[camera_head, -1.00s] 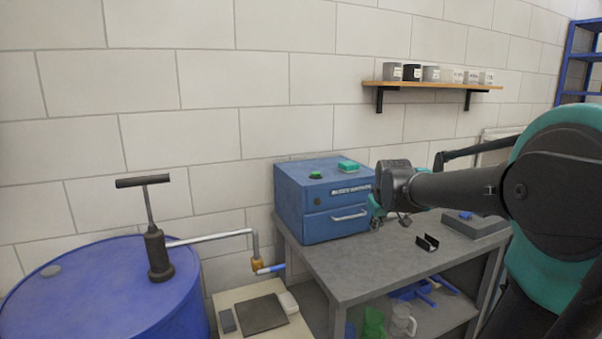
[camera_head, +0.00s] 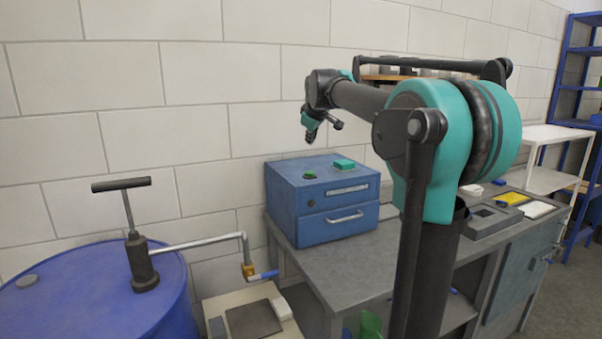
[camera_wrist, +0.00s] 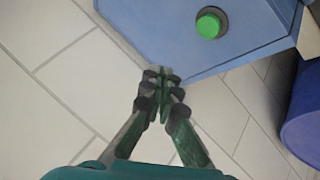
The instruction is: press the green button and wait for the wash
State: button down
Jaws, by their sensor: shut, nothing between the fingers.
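The green button (camera_head: 309,175) is a round knob on top of the blue washer box (camera_head: 322,219), near its left side. It also shows in the wrist view (camera_wrist: 210,24), in a dark ring on the blue top face. My gripper (camera_head: 309,137) is above the box, pointing down, apart from the button. In the wrist view my gripper (camera_wrist: 163,74) is shut and empty, with its fingertips over the edge of the blue top, below and left of the button. A green block (camera_head: 344,164) lies on the box top, right of the button.
The box stands on a grey workbench (camera_head: 345,274) against a white block wall. A blue drum (camera_head: 95,290) with a hand pump (camera_head: 142,262) stands at the left. A wall shelf (camera_head: 385,77) is partly hidden behind my arm. A grey scale-like unit (camera_head: 489,222) is at the right.

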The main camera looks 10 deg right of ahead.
aim_at(310, 173)
jog(key=shift+w+a+r, duration=0.1)
jog(key=shift+a, duration=0.05)
jog(key=shift+f, duration=4.4)
jog(key=shift+f, duration=0.2)
jog(key=shift+f, duration=0.2)
jog(key=shift+f, duration=0.55)
jog(key=shift+r, duration=0.95)
